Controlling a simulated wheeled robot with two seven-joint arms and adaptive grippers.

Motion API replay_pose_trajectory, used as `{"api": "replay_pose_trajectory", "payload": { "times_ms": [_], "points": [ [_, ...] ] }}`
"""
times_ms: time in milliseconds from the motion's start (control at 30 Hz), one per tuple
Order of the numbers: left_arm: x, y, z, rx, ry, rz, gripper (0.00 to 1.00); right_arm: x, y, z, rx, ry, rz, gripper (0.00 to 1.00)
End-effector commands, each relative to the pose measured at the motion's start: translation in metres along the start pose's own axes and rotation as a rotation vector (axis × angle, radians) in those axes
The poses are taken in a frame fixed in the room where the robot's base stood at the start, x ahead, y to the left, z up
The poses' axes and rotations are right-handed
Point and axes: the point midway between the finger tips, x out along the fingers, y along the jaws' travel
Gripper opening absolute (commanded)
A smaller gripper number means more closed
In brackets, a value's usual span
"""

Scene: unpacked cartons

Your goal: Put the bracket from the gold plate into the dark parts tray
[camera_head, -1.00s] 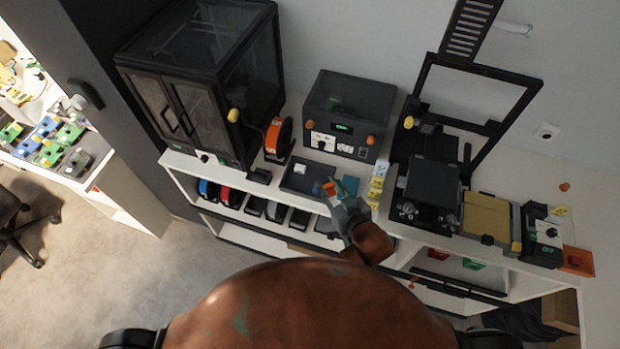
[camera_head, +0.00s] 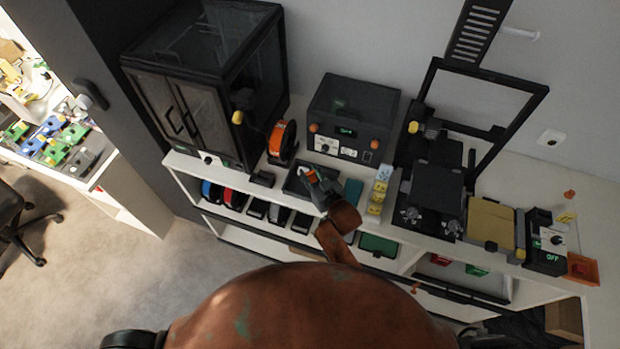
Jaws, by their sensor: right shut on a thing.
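The dark parts tray (camera_head: 292,186) lies on the shelf top between the orange spool and the bench devices, with a small white item inside near its back. My right gripper (camera_head: 312,177) is over the tray's right part, shut on a small orange piece (camera_head: 310,174), which I take to be the bracket. The piece is small and partly covered by the fingers; I cannot tell whether it touches the tray. The gold plate (camera_head: 490,222) is at the right, beside the black machine, and looks bare. My left gripper is out of view.
A dark control box (camera_head: 350,115) stands behind the tray. An orange spool (camera_head: 282,142) and black cabinet (camera_head: 205,90) are to its left. A teal flat item (camera_head: 352,193) and yellow labelled blocks (camera_head: 378,195) lie to its right, before the black machine (camera_head: 433,195).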

Motion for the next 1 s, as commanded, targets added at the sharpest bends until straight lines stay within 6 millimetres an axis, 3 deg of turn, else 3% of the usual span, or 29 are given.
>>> {"api": "replay_pose_trajectory", "payload": {
  "times_ms": [200,633,667,700,900,1000],
  "points": [
    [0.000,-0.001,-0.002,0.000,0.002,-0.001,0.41,0.013,0.000,0.027,0.001,-0.003,0.000,0.13],
    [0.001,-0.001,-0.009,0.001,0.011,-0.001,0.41,0.016,0.000,0.033,0.000,-0.001,-0.001,0.13],
    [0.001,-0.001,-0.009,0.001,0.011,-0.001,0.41,0.016,0.000,0.034,0.000,-0.001,0.000,0.25],
    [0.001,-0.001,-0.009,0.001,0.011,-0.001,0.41,0.016,0.000,0.033,0.000,-0.001,0.000,0.28],
    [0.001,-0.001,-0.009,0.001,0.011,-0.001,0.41,0.016,0.000,0.033,0.000,-0.001,0.000,0.42],
    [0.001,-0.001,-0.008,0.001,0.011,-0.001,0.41,0.016,0.000,0.033,0.000,-0.001,0.000,0.42]
  ]
}}
